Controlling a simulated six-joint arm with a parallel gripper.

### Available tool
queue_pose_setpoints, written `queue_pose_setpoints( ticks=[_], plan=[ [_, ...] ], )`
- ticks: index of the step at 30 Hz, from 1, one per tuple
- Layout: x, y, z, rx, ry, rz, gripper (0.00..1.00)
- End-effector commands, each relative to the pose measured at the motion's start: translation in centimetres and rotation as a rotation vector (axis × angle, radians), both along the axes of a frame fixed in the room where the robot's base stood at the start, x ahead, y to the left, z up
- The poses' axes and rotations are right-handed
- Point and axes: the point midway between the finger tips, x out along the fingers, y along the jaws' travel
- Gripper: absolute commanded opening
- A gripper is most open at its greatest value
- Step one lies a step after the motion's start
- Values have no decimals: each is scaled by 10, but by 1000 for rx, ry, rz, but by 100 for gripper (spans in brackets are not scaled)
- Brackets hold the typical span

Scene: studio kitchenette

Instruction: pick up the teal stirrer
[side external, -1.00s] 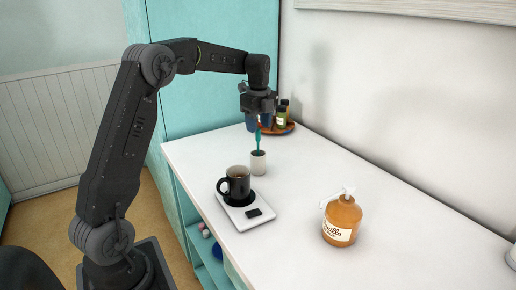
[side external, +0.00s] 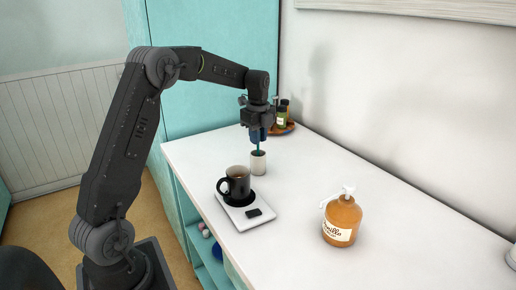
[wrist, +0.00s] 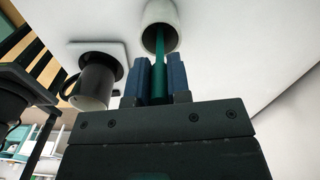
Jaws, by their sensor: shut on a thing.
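The teal stirrer (side external: 258,147) stands in a small white cup (side external: 259,164) on the white counter. My gripper (side external: 258,136) is above the cup, pointing down, with its blue fingers shut on the upper part of the stirrer. In the wrist view, the stirrer (wrist: 158,68) runs between the two blue fingers of my gripper (wrist: 158,75) and its far end goes into the white cup (wrist: 160,18). The stirrer's lower end is hidden inside the cup.
A black mug (side external: 236,182) with dark liquid stands on a white scale (side external: 247,215) in front of the cup. An orange pump bottle (side external: 342,219) is to the right. Small bottles (side external: 283,116) stand on a tray behind my gripper. The counter's right side is mostly clear.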

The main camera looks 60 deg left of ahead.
Motion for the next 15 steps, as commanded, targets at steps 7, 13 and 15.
queue_pose_setpoints(
  ticks=[7,13,15],
  plan=[
    [0,0,0,0,0,0,0],
    [0,0,5,0,-2,0,0],
    [0,0,14,1,-3,0,0]
  ],
)
